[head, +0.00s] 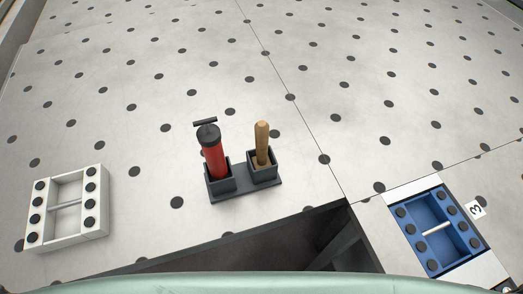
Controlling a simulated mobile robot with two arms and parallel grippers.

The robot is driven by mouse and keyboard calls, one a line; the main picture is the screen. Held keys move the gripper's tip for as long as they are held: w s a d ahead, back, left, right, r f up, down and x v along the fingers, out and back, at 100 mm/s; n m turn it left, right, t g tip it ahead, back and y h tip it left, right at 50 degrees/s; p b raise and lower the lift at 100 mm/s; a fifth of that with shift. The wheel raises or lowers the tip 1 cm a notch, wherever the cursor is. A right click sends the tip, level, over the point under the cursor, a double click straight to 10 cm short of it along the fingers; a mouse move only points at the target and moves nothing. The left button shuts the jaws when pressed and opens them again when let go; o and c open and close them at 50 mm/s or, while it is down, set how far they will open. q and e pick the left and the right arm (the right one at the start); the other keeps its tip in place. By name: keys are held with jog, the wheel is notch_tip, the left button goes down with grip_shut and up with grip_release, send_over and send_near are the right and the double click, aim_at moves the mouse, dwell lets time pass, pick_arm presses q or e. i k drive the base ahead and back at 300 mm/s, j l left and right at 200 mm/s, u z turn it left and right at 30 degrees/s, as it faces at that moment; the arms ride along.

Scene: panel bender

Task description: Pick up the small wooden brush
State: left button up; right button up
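The small wooden brush (262,142) stands upright with its tan handle up in the right cup of a dark two-cup holder (243,193). Its lower end is hidden inside the cup. A red cylinder with a black T-shaped top (212,150) stands in the left cup, beside the brush and apart from it. Neither of my grippers shows in the head view.
The holder stands on a pale table (130,70) with dark round dots, near a dark opening (290,245) at the front. A white frame (67,208) lies at left, a blue one (436,227) at right. Behind the holder the surface is clear.

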aim_at(263, 160)
jog(key=k+u, duration=0.2)
jog(key=k, duration=0.45)
jog(key=k+l+u, duration=0.1)
jog(key=k+u, duration=0.15)
jog(key=u, duration=0.15)
jog(key=k+u, duration=0.25)
jog(key=u, duration=0.2)
